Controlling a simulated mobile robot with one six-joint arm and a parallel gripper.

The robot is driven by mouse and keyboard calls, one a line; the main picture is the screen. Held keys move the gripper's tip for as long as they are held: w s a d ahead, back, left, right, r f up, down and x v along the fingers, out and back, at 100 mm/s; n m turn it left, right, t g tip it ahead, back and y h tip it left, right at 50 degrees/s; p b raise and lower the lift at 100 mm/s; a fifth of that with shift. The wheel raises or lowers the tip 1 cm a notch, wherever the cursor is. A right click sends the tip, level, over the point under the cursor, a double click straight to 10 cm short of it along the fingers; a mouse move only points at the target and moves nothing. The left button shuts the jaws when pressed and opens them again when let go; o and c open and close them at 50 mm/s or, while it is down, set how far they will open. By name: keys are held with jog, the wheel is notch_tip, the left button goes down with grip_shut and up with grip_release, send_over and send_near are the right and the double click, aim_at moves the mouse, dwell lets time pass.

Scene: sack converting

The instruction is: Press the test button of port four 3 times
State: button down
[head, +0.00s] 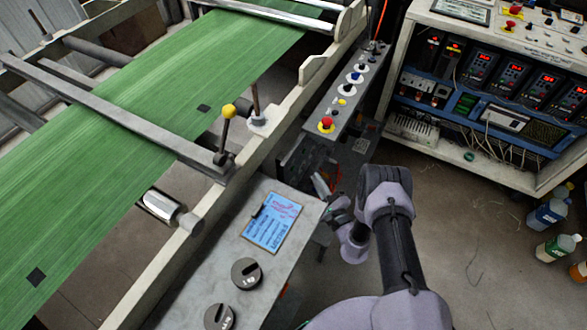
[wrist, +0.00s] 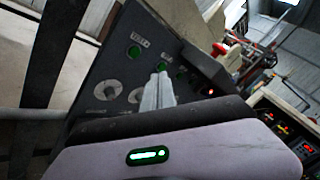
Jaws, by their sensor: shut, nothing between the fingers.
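A dark grey panel (wrist: 95,75) fills the middle of the wrist view, tilted in the picture. It has green round buttons, one clear at the upper left (wrist: 134,52) under a small label, others further right, and pale round ports (wrist: 106,90) below. My gripper (wrist: 161,72) is shut and empty, its fingertips in front of the panel by a green button. I cannot tell whether they touch it. The port numbers are unreadable, so I cannot tell which is port four. In the head view my gripper (head: 321,185) is beside the machine frame, partly hidden by my wrist.
A control console (head: 346,95) with a red button stands above my gripper in the head view. A cabinet (head: 400,60) of displays and several bottles stand right. Bare floor lies between.

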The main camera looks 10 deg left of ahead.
aim_at(293, 169)
jog(key=d+m+g+b, duration=0.1)
jog(key=m, duration=0.6)
jog(key=s+d+m+g+h+b, duration=0.1)
jog(key=m, duration=0.6)
jog(key=d+m+b, duration=0.1)
jog(key=m, duration=0.7)
jog(key=shift+s+d+r+g, duration=0.1)
jog(key=shift+s+d+g, duration=0.05)
jog(key=shift+d+g, duration=0.25)
jog(key=shift+a, duration=0.2)
jog(key=w+a+b, duration=0.1)
jog(key=w+a, duration=0.2)
jog(key=a, duration=0.5)
jog(key=shift+w+a, duration=0.1)
jog(key=shift+a, duration=0.05)
dwell(0.4)
jog(key=shift+w+a, duration=0.1)
jog(key=shift+a, duration=0.15)
